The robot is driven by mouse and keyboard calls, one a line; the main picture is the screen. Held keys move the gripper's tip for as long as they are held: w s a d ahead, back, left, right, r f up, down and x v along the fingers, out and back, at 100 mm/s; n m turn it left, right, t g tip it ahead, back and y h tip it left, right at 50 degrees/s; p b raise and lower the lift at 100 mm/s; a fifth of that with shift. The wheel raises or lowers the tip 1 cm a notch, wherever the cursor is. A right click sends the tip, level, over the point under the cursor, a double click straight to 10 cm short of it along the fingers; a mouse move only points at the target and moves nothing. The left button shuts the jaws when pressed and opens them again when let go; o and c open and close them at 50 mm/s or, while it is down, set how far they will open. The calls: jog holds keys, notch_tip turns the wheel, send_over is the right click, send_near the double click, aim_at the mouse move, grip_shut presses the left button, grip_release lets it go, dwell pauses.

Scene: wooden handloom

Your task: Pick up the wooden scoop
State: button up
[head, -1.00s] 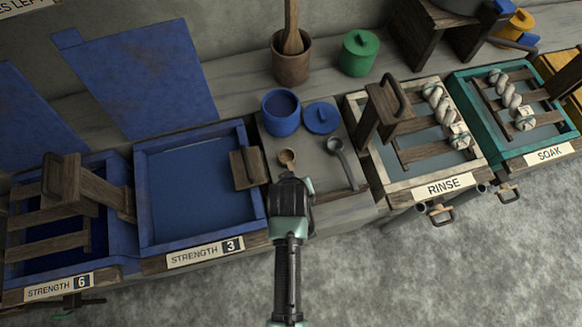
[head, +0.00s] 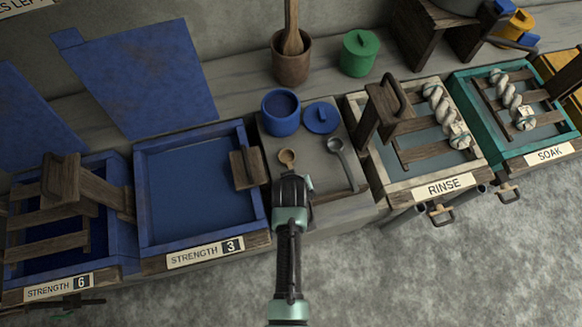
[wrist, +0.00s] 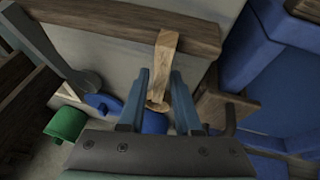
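The wooden scoop (head: 287,156) lies on the grey board between the blue vat and the rinse tray, its small bowl showing just beyond my gripper (head: 291,183). My gripper hides its handle in the head view. In the wrist view the scoop's pale handle (wrist: 167,50) runs up the picture, its bowl partly hidden low down. My gripper (wrist: 160,78) is open there, with one finger on each side of the scoop in the picture. A gap shows beside each finger, and I cannot tell how far above the scoop they are.
A metal ladle (head: 342,161) lies right of the scoop. A blue pot (head: 281,112) and its blue lid (head: 321,118) are behind. A wooden block with a handle (head: 247,168) sits close on the left, on the edge of the blue vat (head: 195,185).

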grip_shut()
notch_tip(320, 180, up, 10)
dwell(0.6)
